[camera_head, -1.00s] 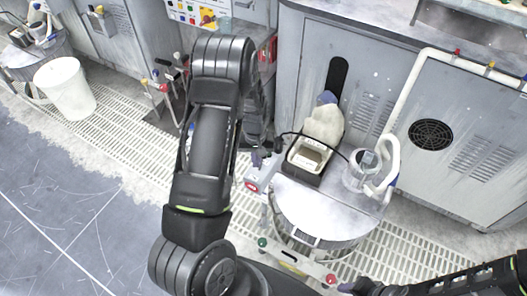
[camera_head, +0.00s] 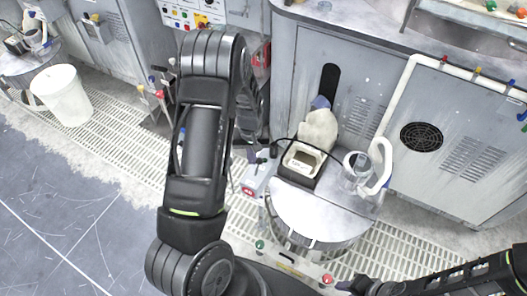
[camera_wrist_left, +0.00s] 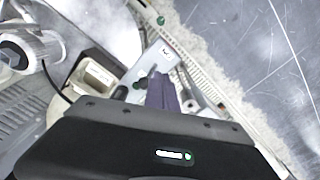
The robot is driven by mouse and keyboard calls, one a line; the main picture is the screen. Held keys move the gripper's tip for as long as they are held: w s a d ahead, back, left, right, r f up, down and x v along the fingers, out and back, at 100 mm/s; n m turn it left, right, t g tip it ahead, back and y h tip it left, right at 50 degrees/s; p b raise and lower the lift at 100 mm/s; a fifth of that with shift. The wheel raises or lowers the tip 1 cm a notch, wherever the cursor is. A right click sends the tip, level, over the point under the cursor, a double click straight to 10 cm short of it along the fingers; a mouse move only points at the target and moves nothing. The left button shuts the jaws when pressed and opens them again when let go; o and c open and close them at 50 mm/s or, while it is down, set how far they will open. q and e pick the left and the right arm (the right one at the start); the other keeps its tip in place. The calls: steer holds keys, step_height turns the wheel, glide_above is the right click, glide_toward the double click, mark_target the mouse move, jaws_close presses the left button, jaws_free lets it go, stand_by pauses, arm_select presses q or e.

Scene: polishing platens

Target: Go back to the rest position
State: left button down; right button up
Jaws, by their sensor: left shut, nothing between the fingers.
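My left arm (camera_head: 198,140) rises in the left middle of the head view and bends down at its top. My left gripper (camera_head: 262,153) is partly hidden behind it, beside a grey box with a red label (camera_head: 258,178). In the left wrist view its dark purple fingers (camera_wrist_left: 163,92) are together and empty, over or near the grey box (camera_wrist_left: 152,60).
A white bucket (camera_head: 62,92) stands at the left. The blue-grey floor (camera_head: 60,235) at lower left is clear.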

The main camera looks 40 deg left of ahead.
arm_select(q)
steer(key=s+d+f+m+t+h, duration=0.1)
steer(key=s+d+f+m, duration=0.15)
steer(key=d, duration=0.55)
steer(key=s+d+f+m+t, duration=0.1)
steer(key=d+f, duration=0.3)
steer(key=d, duration=0.3)
steer(key=s+d+m+g+h, duration=0.1)
steer(key=s+d+m+h, duration=0.1)
steer(key=s+d, duration=1.2)
steer(key=shift+s+d+f+h, duration=0.25)
steer(key=shift+s+d+h, duration=0.25)
steer(key=shift+d, duration=0.7)
steer(key=shift+w+f, duration=0.15)
